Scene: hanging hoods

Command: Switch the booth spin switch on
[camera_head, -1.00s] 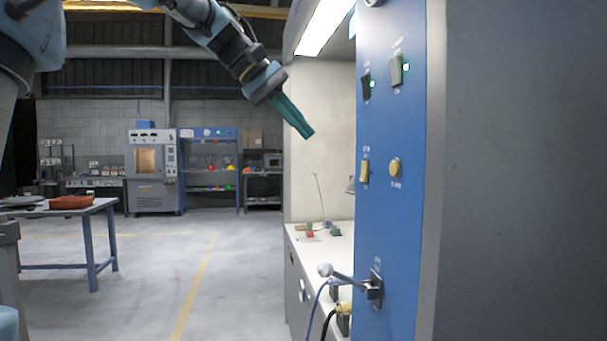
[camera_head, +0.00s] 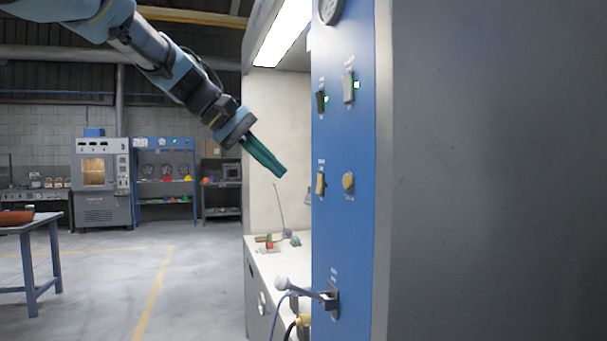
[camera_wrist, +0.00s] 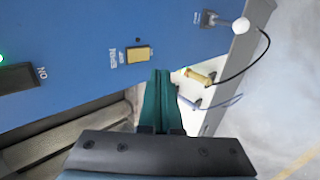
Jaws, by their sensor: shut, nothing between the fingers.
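The spin switch is a yellow rocker (camera_head: 320,184) on the blue control panel (camera_head: 335,240). In the wrist view the yellow rocker (camera_wrist: 138,54) has a label reading SPIN beside it and a small dark dot near it. No lit lamp shows by it. My gripper (camera_head: 283,172) is shut and empty, its teal fingers pointing down and right. Its tips are left of the switch and apart from it in the head view. In the wrist view my gripper (camera_wrist: 163,74) ends just below and right of the switch.
A round yellow button (camera_head: 348,182) is right of the spin switch. A lever with a pale knob (camera_head: 282,283) juts out below, near cables. A white counter (camera_head: 285,262) stands behind the panel.

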